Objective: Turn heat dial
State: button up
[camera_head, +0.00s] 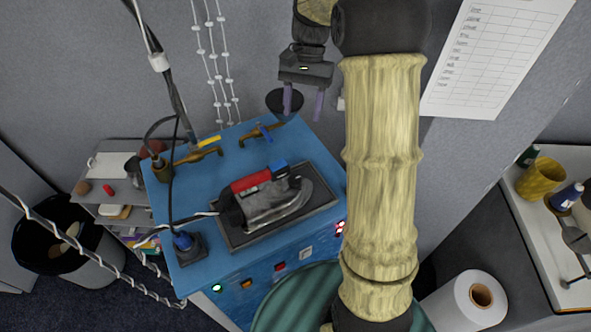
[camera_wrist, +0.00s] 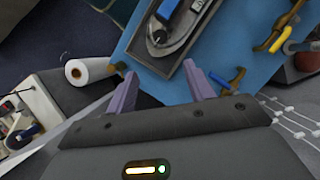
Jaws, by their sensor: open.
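A steam iron (camera_head: 268,203) with a red handle and a blue part at its end lies on a dark plate on the blue station (camera_head: 215,165). It shows partly at the top of the wrist view (camera_wrist: 178,25). The front panel holds small coloured controls, including a green one (camera_head: 216,288) and an orange one (camera_head: 246,283). I cannot make out which part is the heat dial. My gripper (camera_head: 303,101) is open and empty above the station's back right corner, apart from the iron. Its two purple fingers are spread in the wrist view (camera_wrist: 160,75).
Brass valves (camera_head: 198,156) with yellow and blue handles stand along the station's back edge. A black disc (camera_head: 277,101) is partly behind my fingers. A cord runs from the iron to the left. A white roll (camera_head: 462,302) and a side table (camera_head: 520,215) are at right.

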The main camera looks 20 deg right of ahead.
aim_at(295, 178)
jog(key=shift+s+f, duration=0.1)
jog(key=p+x, duration=0.2)
jog(key=x, duration=0.6)
jog(key=p+x, duration=0.2)
jog(key=x, duration=0.7)
jog(key=shift+w, duration=0.25)
jog(key=shift+s, duration=0.2)
jog(key=shift+w+a+f, duration=0.1)
jog(key=c, duration=1)
